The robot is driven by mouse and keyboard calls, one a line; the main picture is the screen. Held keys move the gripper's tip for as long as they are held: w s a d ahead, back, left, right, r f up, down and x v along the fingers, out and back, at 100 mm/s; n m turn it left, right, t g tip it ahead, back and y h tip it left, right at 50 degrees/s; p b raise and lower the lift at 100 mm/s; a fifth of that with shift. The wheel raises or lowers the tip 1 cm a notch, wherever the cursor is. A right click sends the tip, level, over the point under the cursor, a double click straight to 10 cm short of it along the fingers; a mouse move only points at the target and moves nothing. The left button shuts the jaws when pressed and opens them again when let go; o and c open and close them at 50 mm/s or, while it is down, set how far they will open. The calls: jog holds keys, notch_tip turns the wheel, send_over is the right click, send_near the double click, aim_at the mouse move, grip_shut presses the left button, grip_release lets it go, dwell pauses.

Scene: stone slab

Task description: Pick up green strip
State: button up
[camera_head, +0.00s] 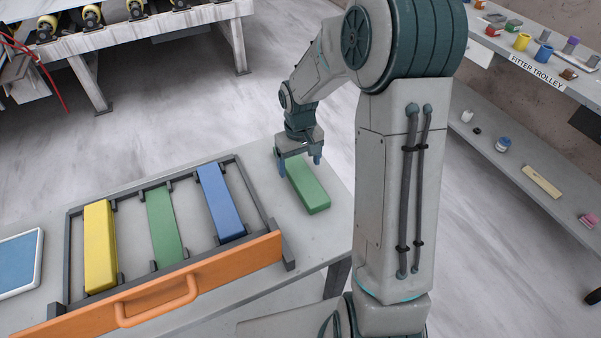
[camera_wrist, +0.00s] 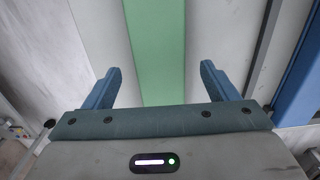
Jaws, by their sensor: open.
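A green strip (camera_head: 308,188) lies flat on the pale slab, to the right of the framed tray. It also shows in the wrist view (camera_wrist: 158,50), running lengthwise between my fingers. My gripper (camera_head: 300,168) is over the strip's far end, with its two blue fingers apart, one to each side. In the wrist view my gripper (camera_wrist: 160,90) is open, with a gap between each finger and the strip. I cannot tell the exact height of the fingertips. A second green strip (camera_head: 164,226) lies in the middle of the tray.
The dark-framed tray (camera_head: 274,252) with an orange front and handle also holds a yellow strip (camera_head: 99,245) and a blue strip (camera_head: 221,203). A blue-topped panel (camera_head: 18,262) lies at far left. The labelled fitter trolley (camera_head: 540,76) stands at right.

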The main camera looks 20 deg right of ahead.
jog(key=shift+f, duration=1.2)
jog(key=c, duration=1.3)
jog(key=shift+c, duration=0.2)
jog(key=shift+r, duration=0.15)
